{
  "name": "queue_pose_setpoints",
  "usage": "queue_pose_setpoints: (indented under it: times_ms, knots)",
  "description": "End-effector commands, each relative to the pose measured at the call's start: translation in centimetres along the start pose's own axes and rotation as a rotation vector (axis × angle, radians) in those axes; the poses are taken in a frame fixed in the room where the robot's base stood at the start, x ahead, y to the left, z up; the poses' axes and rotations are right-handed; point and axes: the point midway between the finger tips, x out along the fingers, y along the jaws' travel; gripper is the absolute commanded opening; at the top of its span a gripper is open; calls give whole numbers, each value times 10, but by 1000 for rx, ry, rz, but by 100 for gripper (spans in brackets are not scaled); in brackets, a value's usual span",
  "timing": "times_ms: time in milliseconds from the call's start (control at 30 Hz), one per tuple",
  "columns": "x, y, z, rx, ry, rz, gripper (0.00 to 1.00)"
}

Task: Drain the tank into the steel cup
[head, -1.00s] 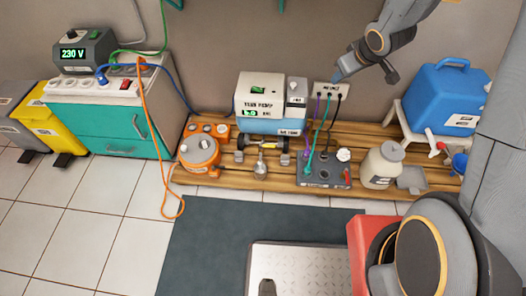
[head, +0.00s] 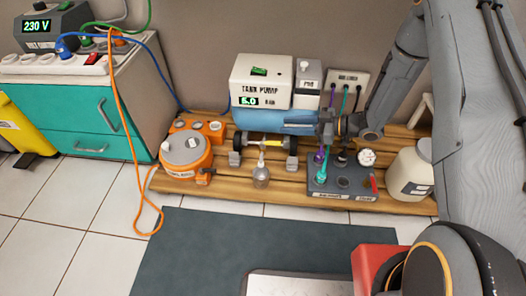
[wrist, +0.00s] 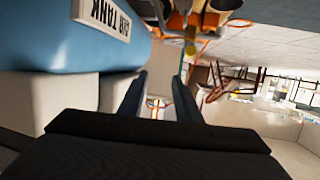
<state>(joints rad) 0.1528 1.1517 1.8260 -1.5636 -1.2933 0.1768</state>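The blue tank (head: 268,121), under a white pump box (head: 262,75), stands at the back of the wooden platform. Its label and blue side fill the upper left of the wrist view (wrist: 60,45). A small steel cup (head: 261,181) stands on the boards in front of the tank, with a thin silvery stem above it. My gripper (head: 327,128) is at the tank's right end, low over the platform. In the wrist view its two dark fingers (wrist: 160,97) are apart with nothing gripped between them. A yellow part (wrist: 190,46) shows beyond the fingertips.
A cream jar (head: 410,172) stands at right, an orange pot (head: 186,157) at left. An orange cable (head: 125,110) hangs to the floor. The dark mat (head: 230,245) in front is mostly clear.

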Motion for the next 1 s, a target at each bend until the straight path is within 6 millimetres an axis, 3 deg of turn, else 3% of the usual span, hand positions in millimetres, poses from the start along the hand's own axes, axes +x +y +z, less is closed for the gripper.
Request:
queue_pose_setpoints:
  times_ms: [33,200,400,567,1000]
  knots:
    - [8,-4,21,25,57,-44,31]
    - [9,-22,41,97,203,-163,31]
    - [10,-31,58,155,247,-194,31]
    - [18,-34,58,165,255,-201,31]
    - [76,-44,42,164,254,-201,31]
